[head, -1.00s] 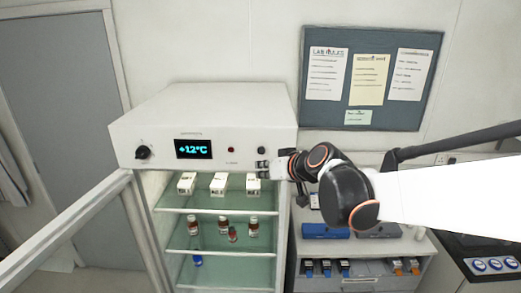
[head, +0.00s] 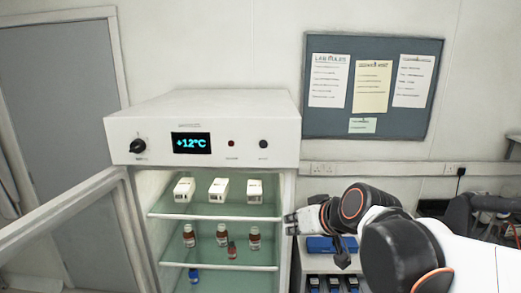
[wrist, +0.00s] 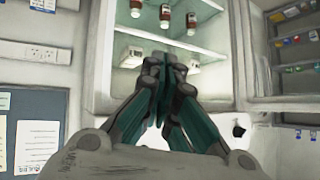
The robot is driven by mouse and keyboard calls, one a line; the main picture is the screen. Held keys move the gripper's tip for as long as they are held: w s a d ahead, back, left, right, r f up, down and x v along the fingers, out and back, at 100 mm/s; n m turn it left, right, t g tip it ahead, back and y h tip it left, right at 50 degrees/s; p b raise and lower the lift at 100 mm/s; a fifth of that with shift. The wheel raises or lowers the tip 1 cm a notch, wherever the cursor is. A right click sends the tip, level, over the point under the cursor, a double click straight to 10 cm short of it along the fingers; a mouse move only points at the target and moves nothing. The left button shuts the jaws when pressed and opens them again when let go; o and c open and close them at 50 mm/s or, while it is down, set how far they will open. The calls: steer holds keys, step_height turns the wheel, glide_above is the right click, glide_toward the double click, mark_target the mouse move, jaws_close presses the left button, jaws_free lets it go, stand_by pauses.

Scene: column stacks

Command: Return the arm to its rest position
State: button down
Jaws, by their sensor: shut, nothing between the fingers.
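My gripper (head: 291,223) is at the right edge of the open fridge, in front of its side, with the arm reaching in from the lower right. In the wrist view my gripper (wrist: 165,60) shows its fingertips together, with nothing between them. The white fridge (head: 205,108) has its glass door swung open to the left and its display reads +12°C. It also shows in the wrist view (wrist: 101,60), where the picture appears turned over.
White boxes (head: 219,190) stand on the upper shelf and brown bottles (head: 254,238) on the shelf below, with a blue-capped one (head: 193,275) lower. A blue case (head: 320,244) lies on the counter right of the fridge. A noticeboard (head: 372,85) hangs behind.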

steer(key=s+d+f+m+h+b, duration=0.1)
steer(key=s+d+f+b, duration=0.3)
steer(key=f, duration=0.5)
steer(key=s+d+f+m+g+h+b, duration=0.1)
steer(key=s+d+f+b, duration=0.3)
steer(key=s+f+b, duration=0.4)
steer(key=s+d+f+m+g+h+b, duration=0.1)
steer(key=s+d+f+b, duration=0.3)
steer(key=f, duration=0.6)
steer(key=s+h+b, duration=0.1)
steer(key=s+b, duration=0.1)
steer(key=b, duration=0.1)
steer(key=shift+s+f+h+b, duration=0.15)
steer(key=shift+s+h+b, duration=0.15)
steer(key=shift+h+b, duration=0.1)
